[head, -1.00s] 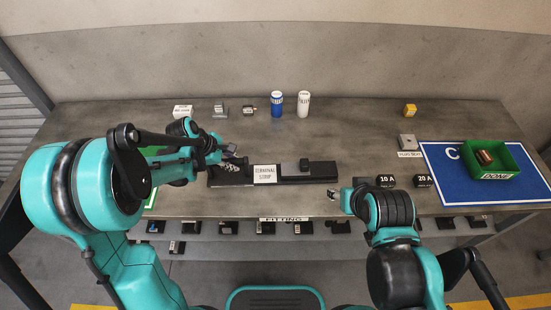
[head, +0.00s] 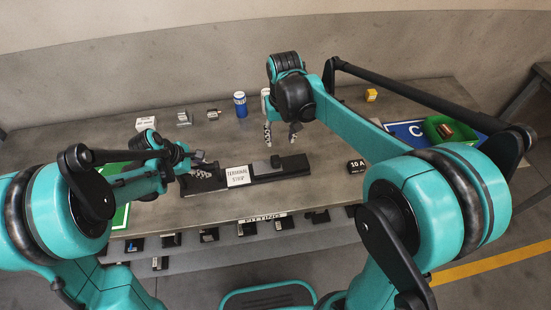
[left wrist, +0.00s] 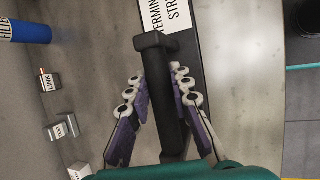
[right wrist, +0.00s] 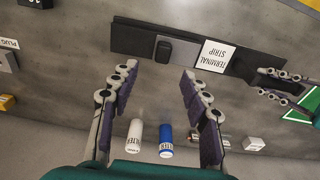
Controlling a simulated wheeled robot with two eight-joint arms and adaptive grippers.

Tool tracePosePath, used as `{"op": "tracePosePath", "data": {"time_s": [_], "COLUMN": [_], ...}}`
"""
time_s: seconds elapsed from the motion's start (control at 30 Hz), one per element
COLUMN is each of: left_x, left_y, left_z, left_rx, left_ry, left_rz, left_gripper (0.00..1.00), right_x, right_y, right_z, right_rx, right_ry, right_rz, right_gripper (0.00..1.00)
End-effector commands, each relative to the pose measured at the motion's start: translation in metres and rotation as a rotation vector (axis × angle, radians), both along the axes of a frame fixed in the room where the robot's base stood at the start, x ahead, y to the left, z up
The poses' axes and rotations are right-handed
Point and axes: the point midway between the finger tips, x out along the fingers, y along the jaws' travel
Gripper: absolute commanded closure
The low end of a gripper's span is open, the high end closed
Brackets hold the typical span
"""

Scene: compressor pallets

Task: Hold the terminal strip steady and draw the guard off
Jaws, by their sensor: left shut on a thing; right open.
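The terminal strip (head: 296,166) is a long black bar with a white label (head: 238,176), lying on the table. My right gripper (head: 282,132) is open and empty, just behind the strip and above the table, pointing down. In the right wrist view the guard is beyond its fingertips, not touching.
A blue can (head: 240,104) and a white can (right wrist: 135,132) stand behind the strip. A green bin (head: 450,131) sits on a blue mat (head: 405,130) at right. A 10 A block (head: 357,166) lies right of the strip. My right arm hides part of the table.

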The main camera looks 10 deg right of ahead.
Motion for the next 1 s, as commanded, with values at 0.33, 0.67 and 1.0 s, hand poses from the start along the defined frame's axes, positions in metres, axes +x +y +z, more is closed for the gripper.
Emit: {"op": "tracePosePath", "data": {"time_s": [0.33,0.67,1.0], "left_x": [-0.001,-0.001,-0.001], "left_y": [0.000,0.000,0.000], "left_z": [-0.002,-0.001,-0.001], "left_rx": [0.001,0.002,0.002], "left_ry": [0.002,0.002,0.002], "left_rz": [-0.002,-0.001,-0.001], "left_gripper": [1.00,1.00,1.00], "right_x": [0.021,0.021,0.020], "right_y": [0.011,0.011,0.011], "right_z": [-0.025,-0.085,-0.134], "right_rx": [-0.010,-0.009,-0.009], "right_ry": [0.069,0.069,0.068], "right_rz": [0.005,0.004,0.004], "right_gripper": [0.53,0.53,0.53]}}
